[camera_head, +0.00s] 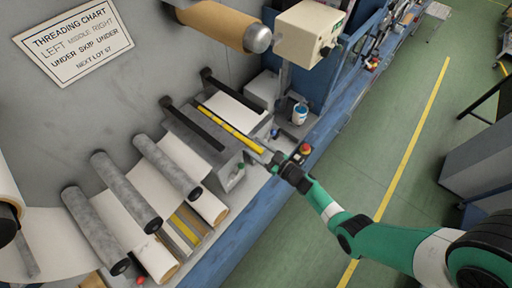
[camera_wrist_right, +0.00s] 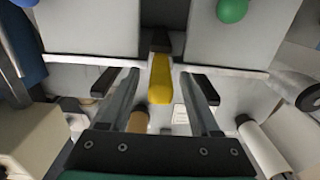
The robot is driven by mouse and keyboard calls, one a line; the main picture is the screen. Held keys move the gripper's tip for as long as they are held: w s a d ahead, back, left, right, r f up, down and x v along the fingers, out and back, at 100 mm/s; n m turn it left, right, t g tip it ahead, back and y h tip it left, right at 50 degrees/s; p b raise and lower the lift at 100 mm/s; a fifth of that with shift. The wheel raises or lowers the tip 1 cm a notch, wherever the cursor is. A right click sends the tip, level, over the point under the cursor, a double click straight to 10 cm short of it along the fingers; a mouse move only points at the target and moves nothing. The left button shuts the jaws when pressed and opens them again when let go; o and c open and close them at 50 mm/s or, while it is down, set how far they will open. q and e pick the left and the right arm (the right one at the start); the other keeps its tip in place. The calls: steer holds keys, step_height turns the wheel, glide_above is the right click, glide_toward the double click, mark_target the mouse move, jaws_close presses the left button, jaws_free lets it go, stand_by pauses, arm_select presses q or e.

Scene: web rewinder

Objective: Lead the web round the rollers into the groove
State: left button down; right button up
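The white web (camera_head: 128,197) runs from the lower left past three grey rollers, the left (camera_head: 95,228), middle (camera_head: 125,190) and right (camera_head: 165,165) one. A white sheet also shows beyond the yellow bar (camera_head: 232,130). The bar lies across the grey block (camera_head: 215,160), between two dark bars. I cannot tell whether it sits in a groove. My right gripper (camera_head: 268,154) is at the bar's near end. In the right wrist view its fingers (camera_wrist_right: 160,88) stand apart on either side of the yellow bar (camera_wrist_right: 160,78), with gaps showing. My left gripper is not in view.
A brown roll (camera_head: 215,24) and a cream control box (camera_head: 311,34) are above. The green floor at right is largely clear.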

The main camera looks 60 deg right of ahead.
steer(key=s+a+p, duration=0.1)
steer(key=s+p, duration=0.1)
steer(key=s, duration=0.9)
steer(key=shift+s, duration=0.3)
